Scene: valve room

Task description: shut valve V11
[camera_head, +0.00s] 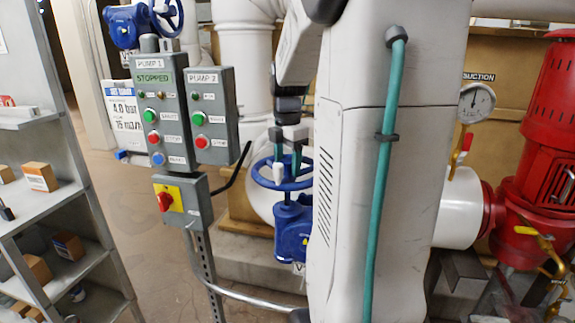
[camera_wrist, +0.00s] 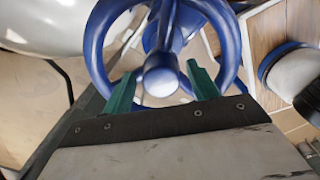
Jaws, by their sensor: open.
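A blue valve (camera_head: 292,228) with a blue handwheel (camera_head: 262,177) stands in the middle of the head view, partly behind my arm. A label at its foot shows only a "V"; its number is hidden, so I cannot tell if it is V11. My gripper (camera_head: 287,165) is at this handwheel. I cannot tell whether the fingers touch the wheel.
A pump control box (camera_head: 163,100) with buttons and a red switch (camera_head: 166,200) stands left of the valve. A second blue valve (camera_head: 122,25) is at the upper left. Shelves (camera_head: 40,205) line the left edge. A red pump (camera_head: 545,130) and a gauge (camera_head: 476,102) are on the right.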

